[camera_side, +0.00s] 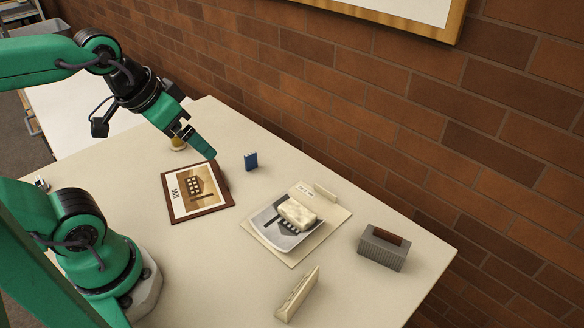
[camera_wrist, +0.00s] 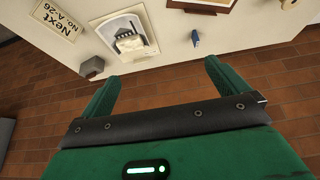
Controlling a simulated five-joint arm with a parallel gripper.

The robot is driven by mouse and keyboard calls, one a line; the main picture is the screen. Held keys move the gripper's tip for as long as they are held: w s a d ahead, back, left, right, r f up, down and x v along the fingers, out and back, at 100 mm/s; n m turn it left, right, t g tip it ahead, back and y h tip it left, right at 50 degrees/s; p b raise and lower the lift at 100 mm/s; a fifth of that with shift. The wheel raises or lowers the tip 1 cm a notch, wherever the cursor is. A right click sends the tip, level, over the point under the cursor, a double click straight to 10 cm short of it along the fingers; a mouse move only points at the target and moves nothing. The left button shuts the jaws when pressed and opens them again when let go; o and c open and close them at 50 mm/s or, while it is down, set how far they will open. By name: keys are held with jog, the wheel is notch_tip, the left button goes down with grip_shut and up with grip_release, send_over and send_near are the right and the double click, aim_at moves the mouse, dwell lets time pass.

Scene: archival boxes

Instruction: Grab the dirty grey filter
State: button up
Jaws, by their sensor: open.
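A grey block with ridged sides and a brown strip on top (camera_side: 382,252) sits at the right of the table. It is the only grey object that looks like the filter, though I cannot be sure of that or see dirt on it. In the wrist view the grey block (camera_wrist: 91,67) is small, at the left near the table edge. My gripper (camera_side: 196,147) is above the far left part of the table, well away from the block. In the wrist view my gripper (camera_wrist: 160,88) is open, with nothing between its fingers.
A clipboard with a photo (camera_side: 265,247) bears a cream block (camera_side: 298,212). A framed picture (camera_side: 196,190), a small blue object (camera_side: 251,161) and a cream wedge-shaped sign (camera_side: 297,293) also stand or lie on the table. A brick wall (camera_side: 480,130) bounds the back.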

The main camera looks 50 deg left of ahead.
jog(key=shift+w+r, duration=0.1)
jog(key=shift+w, duration=0.05)
jog(key=n+g, duration=0.3)
jog(key=g, duration=0.3)
send_over(389, 233)
notch_tip(389, 233, down, 14)
jog(key=shift+a+r, duration=0.1)
jog(key=shift+f, duration=1.5)
jog(key=shift+f, duration=0.1)
